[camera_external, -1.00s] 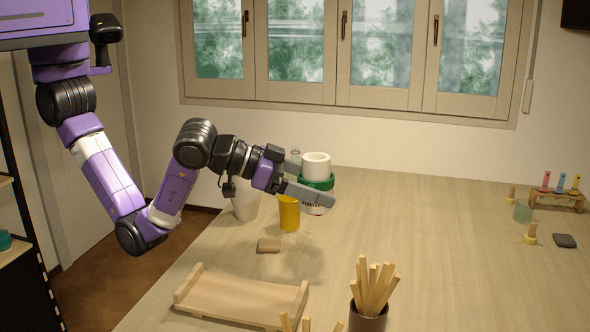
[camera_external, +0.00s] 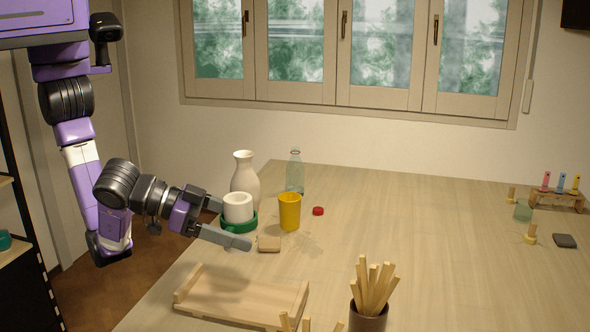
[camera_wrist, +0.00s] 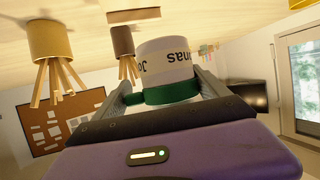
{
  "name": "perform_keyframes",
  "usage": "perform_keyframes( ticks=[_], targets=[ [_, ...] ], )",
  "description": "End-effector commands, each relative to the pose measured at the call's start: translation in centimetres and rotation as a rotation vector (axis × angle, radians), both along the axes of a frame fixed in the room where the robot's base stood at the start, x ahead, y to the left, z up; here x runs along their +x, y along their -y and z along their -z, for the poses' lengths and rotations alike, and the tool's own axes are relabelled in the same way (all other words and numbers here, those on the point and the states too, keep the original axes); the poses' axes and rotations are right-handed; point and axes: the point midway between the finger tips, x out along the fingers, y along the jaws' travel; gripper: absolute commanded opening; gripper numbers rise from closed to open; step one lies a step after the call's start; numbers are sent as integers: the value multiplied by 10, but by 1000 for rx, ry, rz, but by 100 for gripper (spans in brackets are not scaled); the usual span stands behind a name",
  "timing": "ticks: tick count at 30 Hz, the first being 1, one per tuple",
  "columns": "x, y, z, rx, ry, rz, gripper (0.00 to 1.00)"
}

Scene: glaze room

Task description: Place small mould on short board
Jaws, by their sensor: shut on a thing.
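The small mould (camera_external: 238,206) is a white, hollow-topped cylinder with a green band around its lower part. My gripper (camera_external: 236,226) is shut on it, with one finger on each side at the green band, and holds it upright. In the wrist view the mould (camera_wrist: 168,60) shows dark lettering and sits between the fingers of my gripper (camera_wrist: 166,92). The short board (camera_external: 240,297) is a pale wooden board with raised end bars at the table's front left. The mould is behind the board in the external view, apart from it. The board's top looks bare.
A yellow cup (camera_external: 289,212), a small tan block (camera_external: 269,244), a white vase (camera_external: 245,173), a glass bottle (camera_external: 295,172) and a red cap (camera_external: 318,211) stand near the mould. A brown pot of sticks (camera_external: 368,318) is right of the board. The table's middle is clear.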

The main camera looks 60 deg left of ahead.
Motion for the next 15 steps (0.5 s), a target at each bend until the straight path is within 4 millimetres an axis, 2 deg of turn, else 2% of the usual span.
perform_keyframes(
  ticks=[3,7,15],
  targets=[
    [0,0,30,4,0,2,28],
    [0,0,55,2,0,1,28],
    [0,0,75,-3,2,1,28]
  ],
)
